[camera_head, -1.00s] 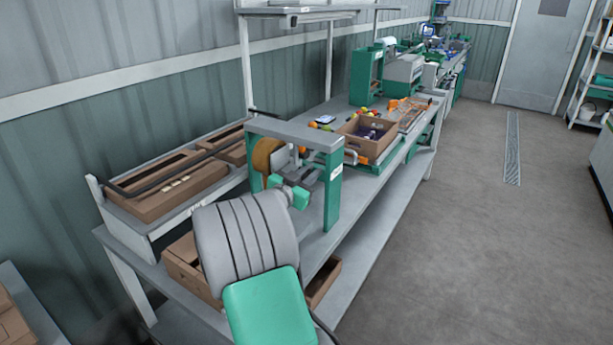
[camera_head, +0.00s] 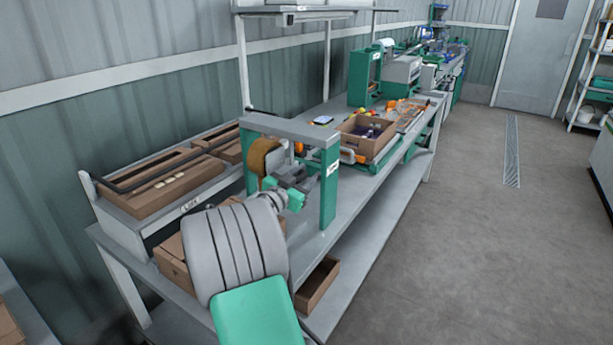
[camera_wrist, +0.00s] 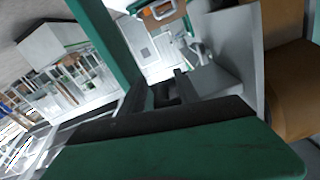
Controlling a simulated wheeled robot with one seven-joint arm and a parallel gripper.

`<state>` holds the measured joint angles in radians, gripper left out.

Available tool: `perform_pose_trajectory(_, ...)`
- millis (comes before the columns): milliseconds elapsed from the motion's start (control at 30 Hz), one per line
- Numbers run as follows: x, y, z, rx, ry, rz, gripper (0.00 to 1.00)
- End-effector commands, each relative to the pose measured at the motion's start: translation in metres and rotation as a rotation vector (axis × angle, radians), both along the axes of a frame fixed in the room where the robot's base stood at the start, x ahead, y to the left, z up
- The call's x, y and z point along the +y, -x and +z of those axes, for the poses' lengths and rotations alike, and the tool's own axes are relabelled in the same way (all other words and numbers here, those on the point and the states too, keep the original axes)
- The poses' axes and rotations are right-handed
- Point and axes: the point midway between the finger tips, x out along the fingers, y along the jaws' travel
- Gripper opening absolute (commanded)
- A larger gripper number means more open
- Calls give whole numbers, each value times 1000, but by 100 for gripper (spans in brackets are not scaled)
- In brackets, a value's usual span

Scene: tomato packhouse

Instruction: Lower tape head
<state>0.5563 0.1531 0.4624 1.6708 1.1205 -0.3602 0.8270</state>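The tape machine stands on the bench as a green-legged frame with a grey top bar (camera_head: 285,127). A brown tape roll (camera_head: 262,158) hangs under the bar's left part, with a grey tape head (camera_head: 293,172) beside it. My gripper (camera_head: 300,180) is at the head, under the bar and left of the right green post (camera_head: 329,186). In the wrist view, dark fingers (camera_wrist: 163,92) are close to a grey block (camera_wrist: 217,84), with the brown roll (camera_wrist: 290,95) at right. Whether they touch or grip it is unclear. My arm hides part of the machine's lower left.
An open carton (camera_head: 364,137) holding dark produce stands on the bench beyond the machine. Flat cartons (camera_head: 165,185) lie on the raised shelf at left. A small box (camera_head: 317,285) is on the lower shelf. The floor at right (camera_head: 480,240) is clear.

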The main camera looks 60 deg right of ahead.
Motion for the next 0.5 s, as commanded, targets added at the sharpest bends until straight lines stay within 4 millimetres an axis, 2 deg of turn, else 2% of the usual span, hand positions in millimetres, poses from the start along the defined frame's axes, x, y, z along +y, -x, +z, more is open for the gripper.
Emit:
perform_pose_trajectory(133, 18, -2, -1, 1, 0, 4, 38)
perform_pose_trajectory(333, 60, -1, -2, 0, 0, 5, 38)
perform_pose_trajectory(500, 77, 1, -1, 1, -1, 1, 38)
